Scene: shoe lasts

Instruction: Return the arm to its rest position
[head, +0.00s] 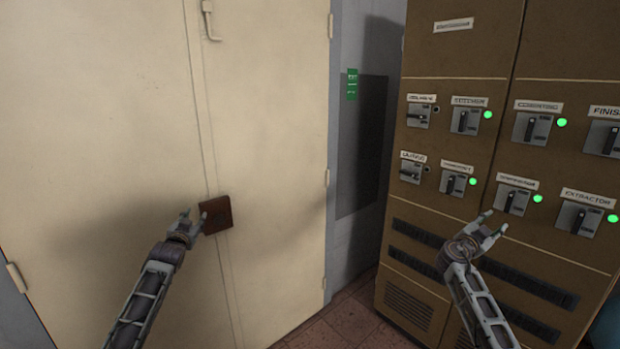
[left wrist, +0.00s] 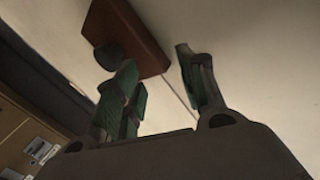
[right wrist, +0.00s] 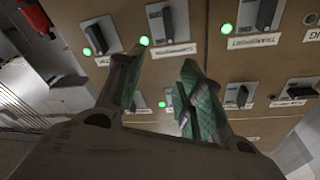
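My left gripper (head: 192,218) is open and empty in front of the cream double door (head: 100,120), close to a brown lock box (head: 217,214). In the left wrist view the brown box (left wrist: 130,35) lies beyond the spread fingers (left wrist: 160,82); whether a finger touches it I cannot tell. My right gripper (head: 495,224) is open and empty in front of the brown switch cabinet (head: 440,215), below its lower row of switches. In the right wrist view its fingers (right wrist: 158,82) are apart, with switches and green lamps beyond them.
The switch cabinet carries two rows of labelled rotary switches, such as this one (head: 513,198), most with lit green lamps. A door handle (head: 209,20) is at the top. A green sign (head: 352,84) hangs on the grey wall. Tiled floor (head: 345,322) shows between door and cabinet.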

